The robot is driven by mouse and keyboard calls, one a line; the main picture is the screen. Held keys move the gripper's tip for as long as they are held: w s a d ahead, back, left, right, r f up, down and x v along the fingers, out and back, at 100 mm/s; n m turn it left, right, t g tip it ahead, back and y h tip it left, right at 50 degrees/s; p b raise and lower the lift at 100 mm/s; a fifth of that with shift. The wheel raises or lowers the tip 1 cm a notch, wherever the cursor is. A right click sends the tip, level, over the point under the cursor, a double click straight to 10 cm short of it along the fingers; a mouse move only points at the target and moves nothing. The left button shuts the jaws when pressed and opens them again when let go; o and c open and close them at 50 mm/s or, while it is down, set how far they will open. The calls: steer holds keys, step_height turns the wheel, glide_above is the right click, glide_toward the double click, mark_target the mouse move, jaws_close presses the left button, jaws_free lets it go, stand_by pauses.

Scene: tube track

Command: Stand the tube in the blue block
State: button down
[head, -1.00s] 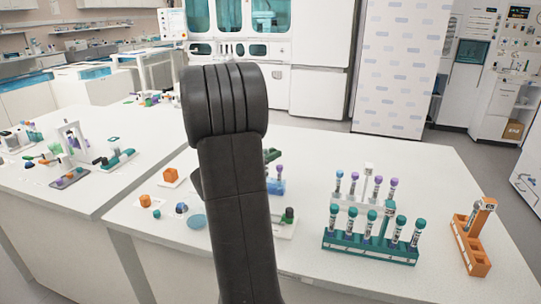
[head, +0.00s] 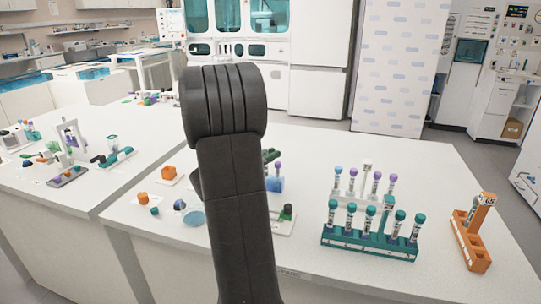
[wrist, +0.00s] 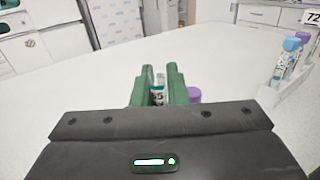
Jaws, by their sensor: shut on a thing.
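The fingers hide most of the tube. In the head view my dark arm covers most of the gripper, and only a bit of green finger (head: 271,155) shows; the held tube cannot be made out there. The blue block (head: 275,185) shows just right of my arm, partly hidden, with a purple-capped tube at it. A purple cap (wrist: 194,94) stands beside the right finger in the wrist view.
A teal rack (head: 368,245) with several teal-capped tubes stands right of my arm, with a white rack (head: 345,200) behind it. An orange rack (head: 472,245) is at the far right. A blue dish (head: 191,219) and small orange parts lie left. The bench's back right is clear.

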steer(key=shift+w+a+f, duration=0.1)
steer(key=shift+a+f, duration=0.1)
steer(key=shift+f, duration=0.15)
steer(key=shift+r, duration=0.2)
steer(key=shift+r+p, duration=0.7)
steer(key=shift+r, duration=0.2)
steer(key=shift+d+r, duration=0.1)
steer(key=shift+r, duration=0.05)
steer(key=shift+f+b, duration=0.45)
steer(key=shift+b, duration=0.05)
stand_by(0.3)
steer(key=shift+f+b, duration=0.45)
steer(key=shift+f, duration=0.05)
steer(key=shift+f, duration=0.25)
steer(key=shift+f+b, duration=0.4)
steer(key=shift+b, duration=0.15)
